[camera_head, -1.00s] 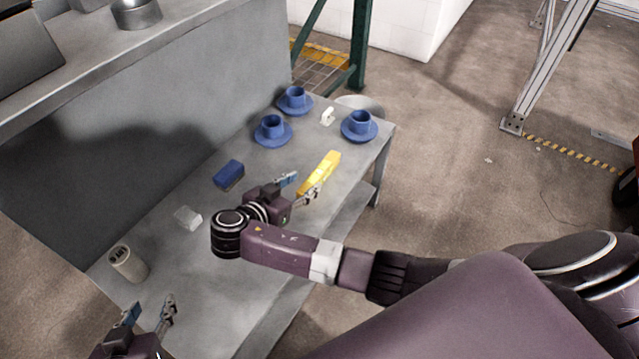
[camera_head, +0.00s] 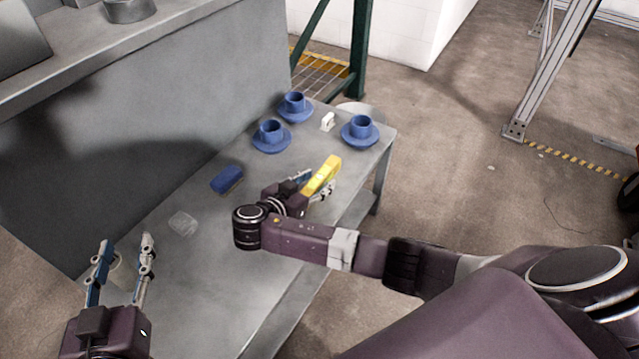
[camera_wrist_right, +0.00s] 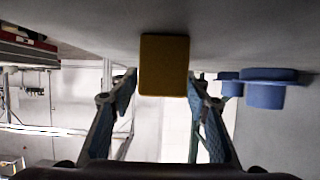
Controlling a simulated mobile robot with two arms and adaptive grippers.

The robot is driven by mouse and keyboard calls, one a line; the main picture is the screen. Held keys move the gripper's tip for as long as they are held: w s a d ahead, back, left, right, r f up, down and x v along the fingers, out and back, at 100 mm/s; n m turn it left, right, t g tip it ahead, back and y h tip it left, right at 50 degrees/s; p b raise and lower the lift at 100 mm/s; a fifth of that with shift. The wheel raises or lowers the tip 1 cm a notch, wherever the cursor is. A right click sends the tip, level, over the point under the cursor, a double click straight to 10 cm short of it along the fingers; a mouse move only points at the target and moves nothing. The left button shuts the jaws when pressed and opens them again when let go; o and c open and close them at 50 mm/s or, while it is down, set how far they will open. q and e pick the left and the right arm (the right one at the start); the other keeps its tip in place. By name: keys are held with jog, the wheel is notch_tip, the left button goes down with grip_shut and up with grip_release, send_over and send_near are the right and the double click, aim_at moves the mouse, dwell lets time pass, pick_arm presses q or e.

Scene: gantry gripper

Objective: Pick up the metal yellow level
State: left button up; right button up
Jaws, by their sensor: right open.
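The yellow level (camera_head: 324,172) lies on the grey table near its right edge in the head view. In the right wrist view its end face (camera_wrist_right: 164,64) shows between and just beyond my fingers. My right gripper (camera_head: 313,186) is open, with its fingers on either side of the level's near end; I cannot tell whether they touch it. It also shows open in the right wrist view (camera_wrist_right: 163,100). My left gripper (camera_head: 125,256) is open and empty above the table's near left part.
Blue cups on saucers stand at the table's far end, one of them at the right corner (camera_head: 359,130). A small white object (camera_head: 328,122) lies between them. A blue block (camera_head: 227,179) and a clear block (camera_head: 183,223) lie on the left. A canister (camera_head: 117,268) is partly hidden behind my left gripper.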

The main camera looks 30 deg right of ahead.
jog(key=shift+w+d+f, duration=0.1)
jog(key=shift+d, duration=0.05)
jog(key=shift+c, duration=0.2)
grip_shut()
jog(key=shift+r, duration=0.25)
